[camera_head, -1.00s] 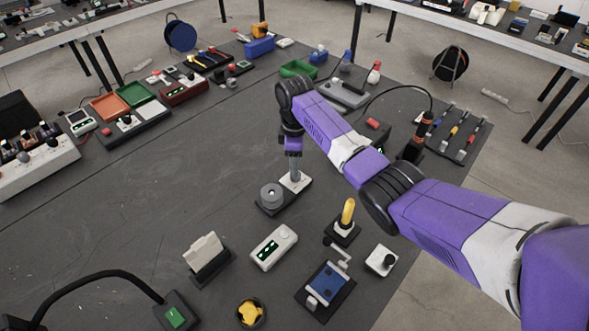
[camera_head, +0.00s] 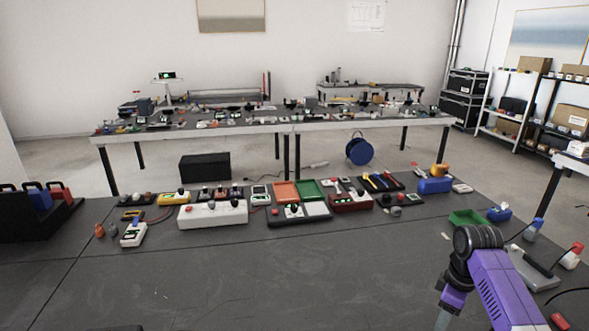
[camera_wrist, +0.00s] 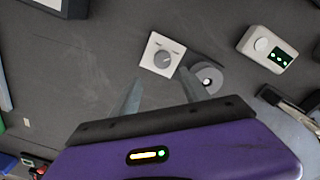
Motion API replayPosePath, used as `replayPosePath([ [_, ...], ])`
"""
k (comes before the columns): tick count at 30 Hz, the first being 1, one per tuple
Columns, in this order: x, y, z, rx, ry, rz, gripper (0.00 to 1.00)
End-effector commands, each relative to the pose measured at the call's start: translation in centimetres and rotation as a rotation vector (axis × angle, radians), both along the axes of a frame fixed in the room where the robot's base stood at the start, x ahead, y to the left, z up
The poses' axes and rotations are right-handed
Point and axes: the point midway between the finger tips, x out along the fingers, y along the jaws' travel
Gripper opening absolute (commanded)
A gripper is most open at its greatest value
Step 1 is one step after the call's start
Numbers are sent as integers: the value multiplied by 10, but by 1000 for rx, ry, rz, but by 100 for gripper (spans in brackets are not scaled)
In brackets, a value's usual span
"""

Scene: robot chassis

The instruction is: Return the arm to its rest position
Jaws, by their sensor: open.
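My purple arm (camera_head: 497,285) comes in at the lower right of the head view, bent at a dark joint, with its lower part pointing down over the dark mat. My gripper (camera_wrist: 158,90) shows in the wrist view with its two grey fingers spread and nothing between them. In the head view only a grey finger part shows, cut off by the bottom edge. Past the fingertips in the wrist view are a white plate with a round dial (camera_wrist: 162,55) and a grey round disc (camera_wrist: 209,79) on a dark base. The fingers look apart from both, though the height gap is hard to judge.
A white device with a knob and green lights (camera_wrist: 267,48) sits at upper right in the wrist view.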

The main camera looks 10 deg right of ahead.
Motion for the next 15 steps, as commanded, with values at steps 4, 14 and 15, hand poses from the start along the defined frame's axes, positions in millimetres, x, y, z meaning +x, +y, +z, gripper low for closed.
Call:
replayPosePath([
  [4,37,-9,13,-41,-157,-79,54],
  [14,112,21,48,-6,-689,-278,54],
  [15,115,31,49,15,-746,-300,54],
])
